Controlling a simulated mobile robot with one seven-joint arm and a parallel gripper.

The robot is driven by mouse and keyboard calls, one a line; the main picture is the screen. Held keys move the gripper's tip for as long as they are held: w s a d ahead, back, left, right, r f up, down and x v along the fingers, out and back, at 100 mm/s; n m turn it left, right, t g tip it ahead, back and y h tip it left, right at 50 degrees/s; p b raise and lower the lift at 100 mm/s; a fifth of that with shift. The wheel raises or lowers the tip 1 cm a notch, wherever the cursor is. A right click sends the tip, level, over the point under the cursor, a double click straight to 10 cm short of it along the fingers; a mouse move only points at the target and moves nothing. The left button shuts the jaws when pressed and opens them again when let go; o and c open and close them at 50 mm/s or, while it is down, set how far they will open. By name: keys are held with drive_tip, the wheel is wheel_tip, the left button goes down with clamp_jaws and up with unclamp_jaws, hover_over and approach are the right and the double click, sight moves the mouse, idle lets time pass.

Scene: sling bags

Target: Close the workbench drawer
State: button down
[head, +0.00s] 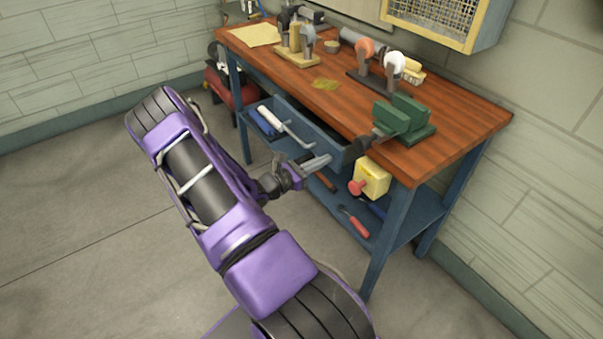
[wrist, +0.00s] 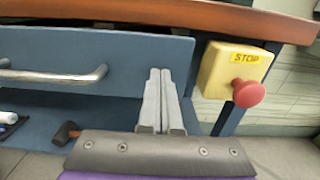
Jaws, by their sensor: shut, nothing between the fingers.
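The blue workbench drawer (head: 318,128) is pulled partly out from under the wooden top in the head view. Its front panel (wrist: 120,48) and silver bar handle (wrist: 55,76) fill the left of the wrist view. My gripper (head: 326,160) is at the right end of the drawer front. In the wrist view its two grey fingertips (wrist: 160,72) are together with nothing between them, in front of the panel and right of the handle. I cannot tell whether they touch the panel. The handle also shows in the head view (head: 298,134).
A yellow stop box (wrist: 228,66) with a red button (wrist: 247,93) hangs just right of the drawer. The workbench top (head: 340,105) holds a green vise (head: 405,115) and several tools. The lower shelf (head: 420,212) holds more tools. The floor in front is clear.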

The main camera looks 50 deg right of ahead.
drive_tip(key=x, duration=0.6)
drive_tip(key=shift+d+b, duration=0.2)
drive_tip(key=shift+b, duration=0.2)
drive_tip(key=shift+d+r, duration=0.1)
drive_tip(key=shift+d, duration=0.15)
drive_tip(key=shift+d+r, duration=0.1)
drive_tip(key=shift+w+a, duration=0.1)
drive_tip(key=shift+a, duration=0.2)
drive_tip(key=v, duration=1.4)
drive_tip(key=shift+f+p, duration=0.2)
drive_tip(key=shift+p, duration=0.15)
